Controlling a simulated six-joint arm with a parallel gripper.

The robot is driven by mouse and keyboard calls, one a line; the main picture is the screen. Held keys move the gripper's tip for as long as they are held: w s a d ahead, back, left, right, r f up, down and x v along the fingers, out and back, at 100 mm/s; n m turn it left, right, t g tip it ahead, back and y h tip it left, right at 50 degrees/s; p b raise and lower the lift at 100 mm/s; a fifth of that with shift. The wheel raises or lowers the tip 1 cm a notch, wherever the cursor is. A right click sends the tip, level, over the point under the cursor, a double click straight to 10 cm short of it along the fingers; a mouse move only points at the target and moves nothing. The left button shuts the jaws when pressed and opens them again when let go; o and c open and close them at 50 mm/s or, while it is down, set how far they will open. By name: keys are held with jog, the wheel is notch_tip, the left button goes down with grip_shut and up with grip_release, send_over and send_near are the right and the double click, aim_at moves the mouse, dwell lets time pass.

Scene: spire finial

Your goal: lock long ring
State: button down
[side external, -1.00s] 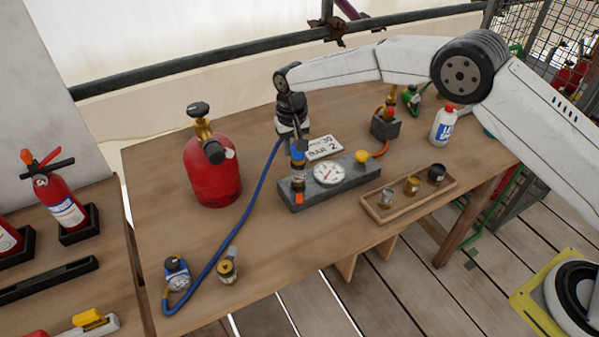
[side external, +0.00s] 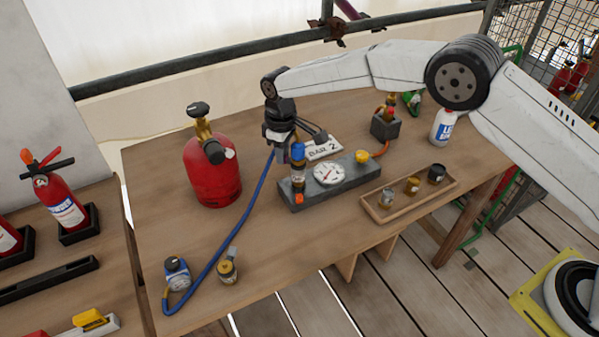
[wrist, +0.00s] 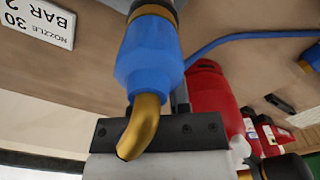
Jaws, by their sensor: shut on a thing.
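A faceted blue ring (side external: 298,152) sits at the top of the upright fitting at the left end of the grey block (side external: 340,184). In the wrist view the blue ring (wrist: 149,55) fills the middle, with a bent brass tube (wrist: 143,125) coming out of its end. My gripper (side external: 283,142) is at the block's left end, right by the ring. In the wrist view my dark gripper (wrist: 178,98) is shut, with its fingers mostly hidden behind the ring and tube. The exact contact is hidden.
A blue hose (side external: 233,221) runs from a gauge (side external: 177,273) to beside my gripper. A red cylinder (side external: 212,172) stands left. A wooden tray (side external: 408,204) with small fittings lies right. A label plate (side external: 322,149) lies behind the block.

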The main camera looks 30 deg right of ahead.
jog(key=shift+a+n, duration=0.1)
jog(key=shift+n, duration=0.2)
jog(key=c, duration=0.6)
grip_release()
jog(key=shift+o, duration=0.2)
jog(key=shift+r, duration=0.15)
jog(key=shift+r, duration=3.8)
jog(key=shift+s, duration=0.1)
